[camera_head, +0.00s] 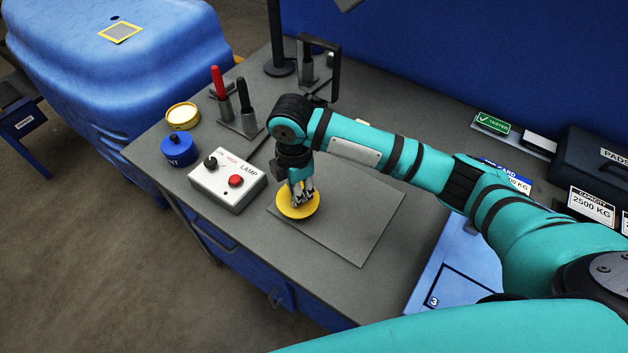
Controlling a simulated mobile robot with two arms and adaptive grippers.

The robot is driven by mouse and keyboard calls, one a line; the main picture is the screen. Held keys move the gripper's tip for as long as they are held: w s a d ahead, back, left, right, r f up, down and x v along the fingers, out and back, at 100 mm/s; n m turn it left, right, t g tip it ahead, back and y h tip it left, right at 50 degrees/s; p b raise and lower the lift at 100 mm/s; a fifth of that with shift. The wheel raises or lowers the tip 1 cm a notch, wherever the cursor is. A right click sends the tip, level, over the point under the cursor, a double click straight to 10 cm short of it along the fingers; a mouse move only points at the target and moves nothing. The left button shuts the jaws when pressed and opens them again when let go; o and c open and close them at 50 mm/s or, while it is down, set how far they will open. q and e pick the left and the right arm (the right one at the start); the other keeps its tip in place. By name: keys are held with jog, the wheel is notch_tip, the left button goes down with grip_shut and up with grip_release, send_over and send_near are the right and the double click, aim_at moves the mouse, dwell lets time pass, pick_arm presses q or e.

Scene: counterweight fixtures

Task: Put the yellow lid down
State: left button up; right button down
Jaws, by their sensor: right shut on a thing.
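The yellow lid (286,209) is a round disc over the left part of a flat grey mat (365,217) on the workbench. My right gripper (302,203) points down at the lid and is shut on it. Whether the lid touches the mat or is held just above it, I cannot tell. The gripper's fingers hide the lid's middle. My left gripper is not in view.
A lamp control box (228,182) stands just left of the lid. A blue round container (179,150) and an open yellow one (183,116) stand at the bench's left edge. Pen holders (247,122) stand behind. The mat's right part is clear.

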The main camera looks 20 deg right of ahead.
jog(key=w+d, duration=0.1)
jog(key=d, duration=0.2)
jog(key=shift+w+p, duration=0.3)
jog(key=shift+w, duration=0.1)
jog(key=shift+w+d+f, duration=0.15)
jog(key=shift+w+d, duration=0.2)
jog(key=shift+d, duration=0.05)
jog(key=shift+w+d+p, duration=0.3)
jog(key=shift+d, duration=0.15)
notch_tip(320, 180, down, 3)
jog(key=shift+r+p, duration=0.15)
jog(key=shift+p, duration=0.4)
jog(key=shift+f, duration=0.5)
jog(key=shift+f, duration=0.1)
jog(key=c, duration=1.3)
grip_release()
jog(key=shift+s, duration=0.1)
